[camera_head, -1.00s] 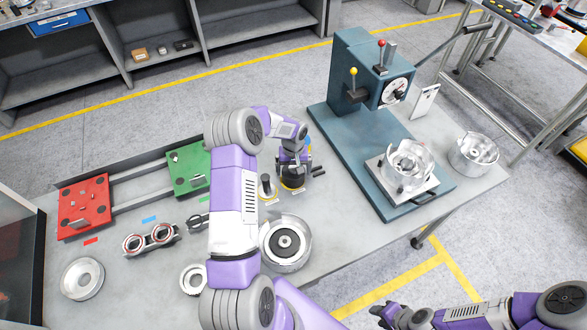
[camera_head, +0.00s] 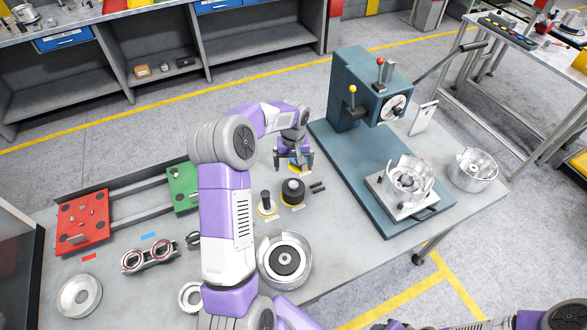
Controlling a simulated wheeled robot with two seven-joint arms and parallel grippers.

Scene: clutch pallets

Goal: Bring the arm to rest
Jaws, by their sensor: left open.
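My left arm reaches in from the bottom and bends over the table. Its gripper (camera_head: 294,162) points down with its fingers apart and nothing between them. It is near the table's back edge, above or close to a yellow ring marking. A black round part (camera_head: 293,191) and a black peg on a base (camera_head: 266,204) stand on the table in front of it, clear of the fingers. My right arm (camera_head: 470,318) shows only at the bottom right edge. Its gripper is mostly cut off by the frame.
A teal press (camera_head: 350,95) stands right of the left gripper, with a metal housing (camera_head: 409,183) on its plate. Another metal housing (camera_head: 473,170) is at the right. Red (camera_head: 83,222) and green (camera_head: 184,188) pallets lie left. A round housing (camera_head: 285,260) sits beside my left forearm.

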